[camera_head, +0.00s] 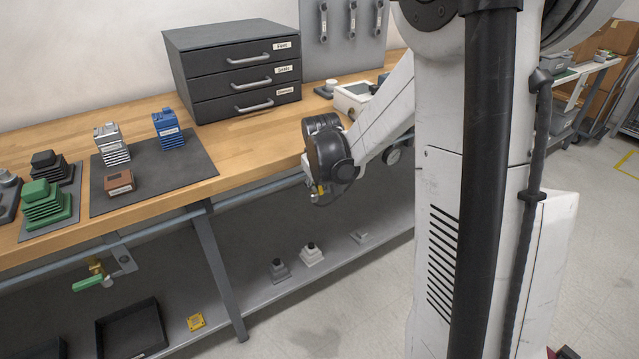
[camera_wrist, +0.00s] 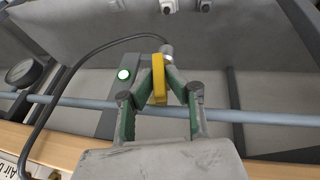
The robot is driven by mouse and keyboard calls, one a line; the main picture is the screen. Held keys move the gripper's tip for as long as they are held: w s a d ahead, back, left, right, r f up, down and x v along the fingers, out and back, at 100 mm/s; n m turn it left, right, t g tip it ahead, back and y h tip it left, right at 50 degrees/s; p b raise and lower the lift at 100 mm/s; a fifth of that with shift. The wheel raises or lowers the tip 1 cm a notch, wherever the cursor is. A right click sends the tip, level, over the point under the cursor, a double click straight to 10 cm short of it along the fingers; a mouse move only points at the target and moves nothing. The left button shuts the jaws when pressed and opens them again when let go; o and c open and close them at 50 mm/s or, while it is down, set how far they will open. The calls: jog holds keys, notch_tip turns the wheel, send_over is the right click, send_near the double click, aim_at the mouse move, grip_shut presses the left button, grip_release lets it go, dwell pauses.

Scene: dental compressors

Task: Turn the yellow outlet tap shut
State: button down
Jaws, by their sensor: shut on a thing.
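The yellow outlet tap (camera_wrist: 158,78) shows in the wrist view as a yellow lever beside a metal fitting (camera_wrist: 167,50). The lever runs up and down in that picture, across the line of the grey rail. My gripper (camera_wrist: 158,88) has its green-padded fingers closed in on the lever from both sides, and it is shut on it. In the head view, a small yellow part of the tap (camera_head: 320,190) shows below the bench edge, beside my dark wrist. My wrist hides most of the fitting and the fingers there.
A green-handled tap (camera_head: 95,283) hangs under the bench further left. A grey rail (camera_wrist: 230,115) and a dark hose (camera_wrist: 75,75) pass close to my gripper, with a round gauge (camera_wrist: 25,73) at left. The wooden bench (camera_head: 240,150) edge is near. A lower shelf (camera_head: 290,285) holds small parts.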

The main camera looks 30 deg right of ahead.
jog(key=shift+a+f+n+t+h+b, duration=0.55)
jog(key=shift+h+b, duration=0.75)
jog(key=shift+h, duration=1.05)
jog(key=shift+a+f+n+t+h+b, duration=0.45)
jog(key=shift+n+h+b, duration=0.6)
jog(key=shift+h, duration=1.25)
jog(key=shift+a+f+n+t+h+b, duration=0.35)
jog(key=shift+f+h+b, duration=0.25)
jog(key=shift+h+b, duration=1.35)
jog(key=shift+h+p, duration=0.4)
jog(key=shift+h, duration=0.2)
jog(key=c, duration=1.8)
grip_release()
jog(key=shift+d, duration=0.1)
jog(key=shift+o, duration=0.2)
